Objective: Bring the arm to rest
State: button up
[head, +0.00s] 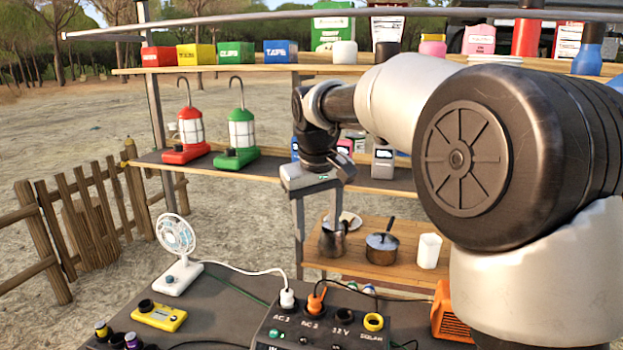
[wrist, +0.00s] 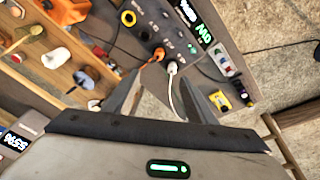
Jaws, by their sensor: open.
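My gripper (head: 316,230) points down in the head view, its two fingers apart with nothing between them. It hangs in front of the shelves, above the far edge of the dark table. My arm bends in from the right, its large black joint close to the camera. In the wrist view, the fingers of my gripper (wrist: 163,85) are spread and empty. The power station (wrist: 160,25) shows beyond them, with a white plug (head: 287,299) and an orange plug (head: 316,301) in its sockets.
A white fan (head: 177,250), a yellow device (head: 158,315) and an orange box (head: 455,315) stand on the table. Pots (head: 382,248) and a white cup (head: 429,250) stand on the low wooden shelf behind my gripper. Red (head: 188,135) and green lanterns (head: 240,135) stand on the middle shelf.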

jog(key=s+d+r+m+t, duration=0.1)
jog(key=s+d+r, duration=0.1)
jog(key=s+d, duration=0.45)
jog(key=s+d+r+m+t, duration=0.1)
jog(key=s+d+r, duration=0.15)
jog(key=s, duration=0.75)
jog(key=s+d+f+m, duration=0.2)
jog(key=s+d+f, duration=0.2)
jog(key=s, duration=0.8)
notch_tip(320, 180, down, 3)
jog(key=shift+r+m+t+p, duration=0.2)
jog(key=shift+m+t+p, duration=0.15)
jog(key=shift+m+t, duration=0.05)
jog(key=shift+a, duration=0.1)
